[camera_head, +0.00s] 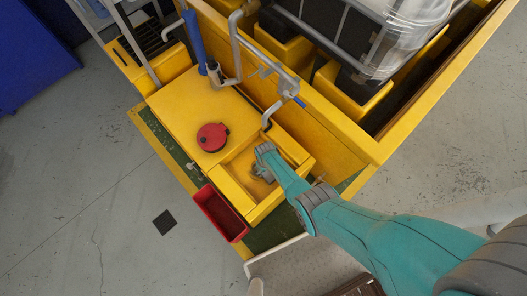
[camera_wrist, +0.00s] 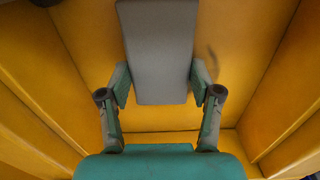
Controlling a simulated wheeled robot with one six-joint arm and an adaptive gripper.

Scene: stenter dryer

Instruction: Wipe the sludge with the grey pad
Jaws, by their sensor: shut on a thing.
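My gripper (camera_wrist: 160,82) is shut on the grey pad (camera_wrist: 157,40), a flat rectangular block between the two teal fingers in the wrist view. In the head view my gripper (camera_head: 264,160) reaches down into a yellow basin (camera_head: 232,188) at the edge of the yellow platform. A faint dark smear (camera_wrist: 212,62), likely sludge, shows on the yellow surface right of the pad. The pad hides the surface behind it, so I cannot tell how far any sludge extends or whether the pad touches the surface.
A red round lid-like object (camera_head: 212,137) lies on the platform left of the basin. A red bin (camera_head: 220,213) stands beside the basin. A grey pipe (camera_head: 268,66) curves above the basin's far side. A dark square (camera_head: 164,222) lies on the open grey floor at left.

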